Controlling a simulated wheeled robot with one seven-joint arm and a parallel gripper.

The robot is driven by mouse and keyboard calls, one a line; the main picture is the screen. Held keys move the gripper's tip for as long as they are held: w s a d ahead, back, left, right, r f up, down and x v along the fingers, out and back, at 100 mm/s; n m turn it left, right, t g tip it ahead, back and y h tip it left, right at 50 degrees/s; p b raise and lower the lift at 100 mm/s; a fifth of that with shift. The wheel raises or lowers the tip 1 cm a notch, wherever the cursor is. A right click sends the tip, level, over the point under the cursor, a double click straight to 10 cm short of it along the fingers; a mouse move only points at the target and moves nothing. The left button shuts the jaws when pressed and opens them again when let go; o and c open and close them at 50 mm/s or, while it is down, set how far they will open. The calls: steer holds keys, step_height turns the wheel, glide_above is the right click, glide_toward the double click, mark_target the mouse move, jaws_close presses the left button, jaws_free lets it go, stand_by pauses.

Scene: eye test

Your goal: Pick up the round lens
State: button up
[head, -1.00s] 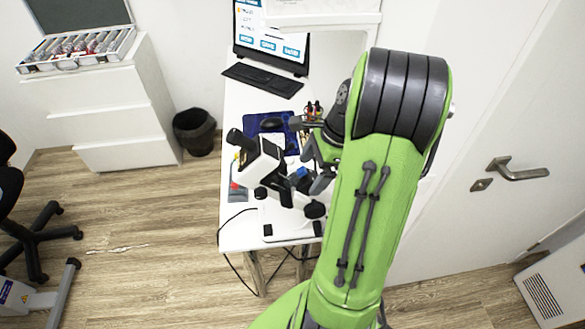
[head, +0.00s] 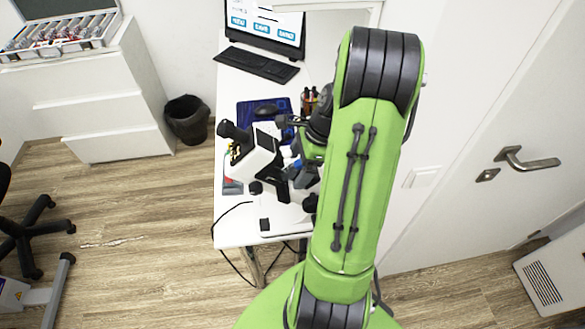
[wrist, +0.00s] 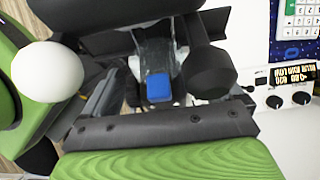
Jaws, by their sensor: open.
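I cannot make out the round lens for certain in either view. My gripper (head: 308,152) is open, held low over the white table (head: 232,222) at the right side of the black and white microscope (head: 252,162); my arm hides part of it. In the wrist view, a blue square piece (wrist: 158,87) sits in the middle, between dark parts. A white round thing (wrist: 48,71) shows at the left and a black faceted knob (wrist: 208,72) at the right. I cannot tell whether either is the lens. No object is visibly held.
A computer mouse (head: 265,110) on a blue mat, a keyboard (head: 257,65) and a screen (head: 265,22) are farther back. A panel with knobs (wrist: 285,90) and a calculator (wrist: 297,18) show at right in the wrist view. A door (head: 480,110) stands right.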

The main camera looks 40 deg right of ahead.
steer(key=shift+s+r, duration=0.1)
steer(key=c, duration=1.2)
